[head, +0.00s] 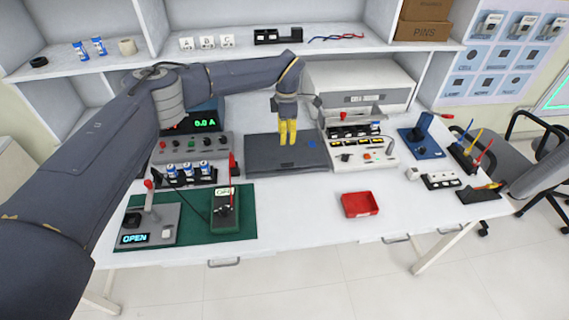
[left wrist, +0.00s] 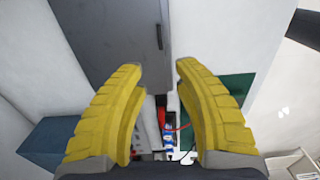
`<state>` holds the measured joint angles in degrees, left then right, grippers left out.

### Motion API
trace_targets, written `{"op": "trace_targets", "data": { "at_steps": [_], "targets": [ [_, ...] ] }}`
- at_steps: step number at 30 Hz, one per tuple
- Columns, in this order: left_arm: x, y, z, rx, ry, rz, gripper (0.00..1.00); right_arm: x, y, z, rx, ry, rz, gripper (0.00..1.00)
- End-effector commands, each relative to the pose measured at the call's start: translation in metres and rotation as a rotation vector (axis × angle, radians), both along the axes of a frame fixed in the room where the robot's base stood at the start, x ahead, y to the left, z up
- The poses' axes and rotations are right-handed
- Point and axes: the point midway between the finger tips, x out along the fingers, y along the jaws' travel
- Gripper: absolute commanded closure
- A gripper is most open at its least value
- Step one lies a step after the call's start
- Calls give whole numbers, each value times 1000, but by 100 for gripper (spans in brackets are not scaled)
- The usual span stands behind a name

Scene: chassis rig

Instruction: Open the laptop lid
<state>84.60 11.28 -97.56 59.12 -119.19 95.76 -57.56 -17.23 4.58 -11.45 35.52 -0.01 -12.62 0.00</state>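A dark grey closed laptop (head: 262,152) lies flat on the white workbench, near its middle. In the left wrist view the grey laptop (left wrist: 115,35) fills the upper middle, with a small dark slot near its edge. My left gripper (head: 288,142) has yellow fingers that point down over the laptop's middle; I cannot tell whether they touch it. In the left wrist view the fingers (left wrist: 159,68) stand apart with nothing between them. My right gripper is in neither view.
A light grey machine (head: 358,85) stands behind and right of the laptop. The bench before the laptop is clear.

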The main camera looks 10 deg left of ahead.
Motion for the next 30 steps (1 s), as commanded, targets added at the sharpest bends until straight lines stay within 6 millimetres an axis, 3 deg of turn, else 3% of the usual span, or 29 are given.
{"op": "trace_targets", "data": {
  "at_steps": [18,30],
  "targets": [
    [-1,-1,-109,-1,2,1,69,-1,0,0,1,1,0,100],
    [0,0,-140,-1,1,1,69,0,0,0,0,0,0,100]
  ]
}}
